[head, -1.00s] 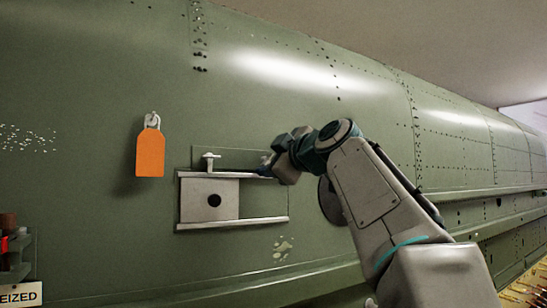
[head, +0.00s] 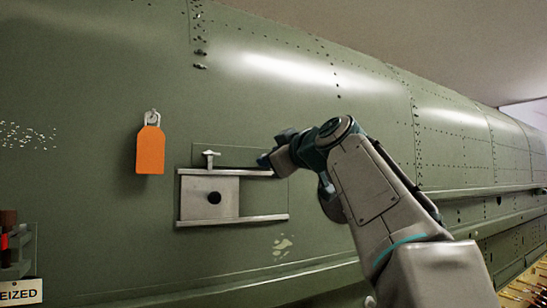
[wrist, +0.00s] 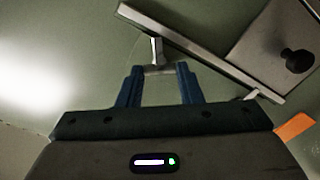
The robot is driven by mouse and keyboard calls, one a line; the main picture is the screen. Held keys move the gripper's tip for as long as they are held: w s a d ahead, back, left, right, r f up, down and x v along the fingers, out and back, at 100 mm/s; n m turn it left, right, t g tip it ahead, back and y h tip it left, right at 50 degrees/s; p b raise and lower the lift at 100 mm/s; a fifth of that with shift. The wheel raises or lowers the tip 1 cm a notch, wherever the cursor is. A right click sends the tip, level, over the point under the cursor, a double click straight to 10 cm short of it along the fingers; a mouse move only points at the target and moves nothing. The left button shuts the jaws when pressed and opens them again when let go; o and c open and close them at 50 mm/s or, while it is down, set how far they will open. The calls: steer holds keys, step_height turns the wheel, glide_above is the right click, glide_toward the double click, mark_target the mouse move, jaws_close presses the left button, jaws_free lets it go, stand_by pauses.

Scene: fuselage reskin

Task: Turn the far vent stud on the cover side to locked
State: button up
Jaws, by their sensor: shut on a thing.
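My gripper (head: 264,160) is at the right end of the upper rail. In the wrist view, my gripper's blue fingers (wrist: 160,72) are shut on the crossbar of another vent stud (wrist: 156,50), beside the rail. In the head view my gripper hides this stud. Its turn position relative to locked cannot be told.
An orange tag (head: 150,150) hangs on the green fuselage skin left of the vent. Skin above the vent is clear.

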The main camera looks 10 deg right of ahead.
steer(key=m, duration=0.6)
steer(key=shift+m, duration=0.4)
stand_by(0.3)
steer(key=o, duration=1)
steer(key=b+v, duration=0.4)
steer(key=v, duration=1)
steer(key=shift+w, duration=0.1)
